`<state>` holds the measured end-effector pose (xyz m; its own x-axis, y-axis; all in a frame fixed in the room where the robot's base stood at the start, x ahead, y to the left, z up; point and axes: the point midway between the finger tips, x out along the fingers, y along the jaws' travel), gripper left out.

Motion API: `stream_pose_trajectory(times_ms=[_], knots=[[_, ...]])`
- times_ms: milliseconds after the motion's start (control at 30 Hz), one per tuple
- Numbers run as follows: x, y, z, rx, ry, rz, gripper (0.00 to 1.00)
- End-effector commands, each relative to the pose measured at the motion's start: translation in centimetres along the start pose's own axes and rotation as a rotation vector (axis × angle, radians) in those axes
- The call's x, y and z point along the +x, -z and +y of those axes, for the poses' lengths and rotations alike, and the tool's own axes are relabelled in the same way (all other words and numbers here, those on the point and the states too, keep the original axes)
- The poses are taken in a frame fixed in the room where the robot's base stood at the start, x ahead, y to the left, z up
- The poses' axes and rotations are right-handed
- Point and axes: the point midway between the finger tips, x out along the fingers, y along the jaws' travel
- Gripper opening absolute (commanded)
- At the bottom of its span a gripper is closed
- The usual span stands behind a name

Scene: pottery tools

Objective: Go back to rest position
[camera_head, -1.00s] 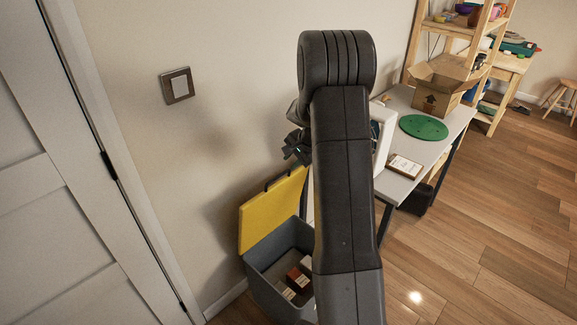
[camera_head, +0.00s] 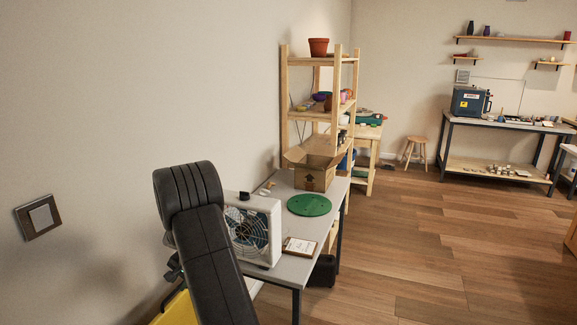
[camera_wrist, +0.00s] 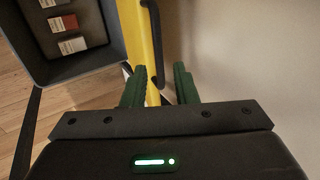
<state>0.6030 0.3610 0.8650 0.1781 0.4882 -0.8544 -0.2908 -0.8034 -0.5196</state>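My arm rises in front of the wall in the head view, and my gripper is mostly hidden behind it there. In the wrist view my gripper (camera_wrist: 160,82) shows two green fingers standing apart, with nothing held between them. Beyond the fingers is the raised yellow lid (camera_wrist: 142,50) of a grey bin (camera_wrist: 100,62), with a black handle (camera_wrist: 155,35) on its edge. The fingers look clear of the lid. A corner of the yellow lid (camera_head: 178,310) also shows at the bottom of the head view.
Small boxes (camera_wrist: 68,35) lie in the bin. Right of my arm, a table (camera_head: 290,268) holds a white fan (camera_head: 250,232), a green disc (camera_head: 309,205), a clipboard (camera_head: 299,246) and an open carton (camera_head: 312,172). The wooden floor (camera_head: 420,260) to the right is clear.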

Motion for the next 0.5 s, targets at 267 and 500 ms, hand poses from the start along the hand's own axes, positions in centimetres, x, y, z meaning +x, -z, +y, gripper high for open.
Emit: stream_pose_trajectory(times_ms=[267, 500], knots=[[4.2, 0.0, 0.0, 0.000, -0.001, -0.001, 0.26], [6.5, -0.1, 0.0, -0.001, -0.001, -0.001, 0.26]])
